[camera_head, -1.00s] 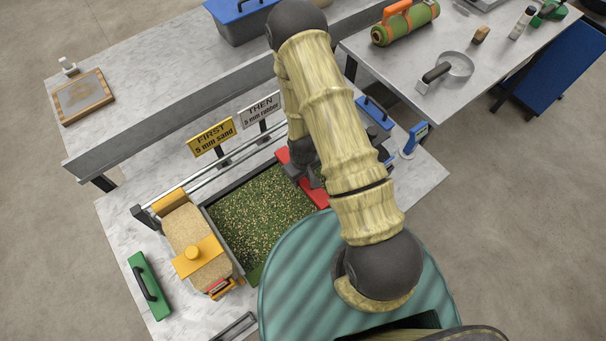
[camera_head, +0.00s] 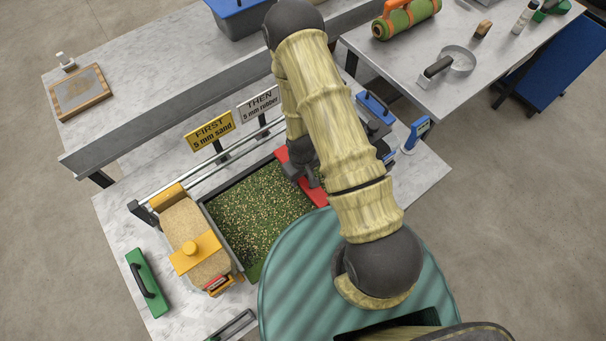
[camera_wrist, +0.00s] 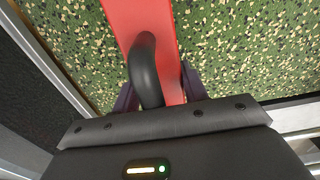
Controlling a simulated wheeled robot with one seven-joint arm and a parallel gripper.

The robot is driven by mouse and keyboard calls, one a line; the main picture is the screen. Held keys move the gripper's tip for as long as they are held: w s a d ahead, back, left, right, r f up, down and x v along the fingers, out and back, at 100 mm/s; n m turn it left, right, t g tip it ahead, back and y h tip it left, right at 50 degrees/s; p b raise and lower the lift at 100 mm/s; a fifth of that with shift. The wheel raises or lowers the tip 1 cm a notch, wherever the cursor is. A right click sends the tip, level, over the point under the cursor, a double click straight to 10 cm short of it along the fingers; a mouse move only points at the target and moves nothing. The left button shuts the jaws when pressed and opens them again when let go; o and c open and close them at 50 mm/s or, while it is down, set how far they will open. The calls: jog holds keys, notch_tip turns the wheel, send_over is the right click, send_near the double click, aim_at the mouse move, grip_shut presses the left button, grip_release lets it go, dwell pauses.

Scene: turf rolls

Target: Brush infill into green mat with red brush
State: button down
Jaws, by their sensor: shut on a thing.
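The green mat (camera_head: 255,212) lies in a dark-edged tray on the near table, speckled with tan grains. The red brush (camera_head: 316,193) lies across the mat's right part, partly hidden by my arm. In the wrist view the red brush (camera_wrist: 128,15) spans the speckled mat (camera_wrist: 245,50), and its black curved handle (camera_wrist: 147,70) stands between my fingers. My gripper (camera_wrist: 158,88) is shut on that handle. The brush's underside is hidden, so I cannot tell how its bristles meet the mat. My gripper also shows in the head view (camera_head: 305,172).
A yellow sand hopper (camera_head: 196,245) stands at the mat's left end, by rails behind the tray. Signs reading "FIRST 5 mm sand" (camera_head: 210,131) and "THEN 5 mm rubber" (camera_head: 259,104) stand behind. A green handled block (camera_head: 148,283) lies left; a blue-handled item (camera_head: 374,106) is right.

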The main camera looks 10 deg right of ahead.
send_near(258, 214)
jog(key=shift+s+a+f+b, duration=0.1)
jog(key=shift+s+a+f, duration=0.3)
jog(key=shift+a+f, duration=0.45)
jog(key=shift+s+a+f+b, duration=0.15)
jog(key=shift+s+a+f, duration=0.35)
jog(key=shift+a, duration=0.6)
jog(key=shift+s+a+f+b, duration=0.1)
jog(key=shift+s+a+f, duration=0.25)
jog(key=shift+a+f, duration=0.5)
jog(key=shift+a+r, duration=0.15)
jog(key=shift+r, duration=0.05)
jog(key=shift+w+f+b, duration=0.1)
jog(key=shift+f+b, duration=0.3)
jog(key=shift+f, duration=0.05)
jog(key=shift+s+f, duration=0.15)
jog(key=shift+s, duration=0.05)
jog(key=shift+w+f+b, duration=0.1)
jog(key=shift+f+b, duration=0.65)
jog(key=shift+f, duration=0.1)
dwell(0.8)
jog(key=shift+d, duration=0.2)
jog(key=shift+w+d, duration=0.4)
jog(key=shift+d, duration=0.55)
jog(key=shift+w+d, duration=0.45)
jog(key=shift+d, duration=0.45)
jog(key=shift+w+d, duration=0.4)
jog(key=shift+d, duration=0.55)
jog(key=shift+a, duration=0.1)
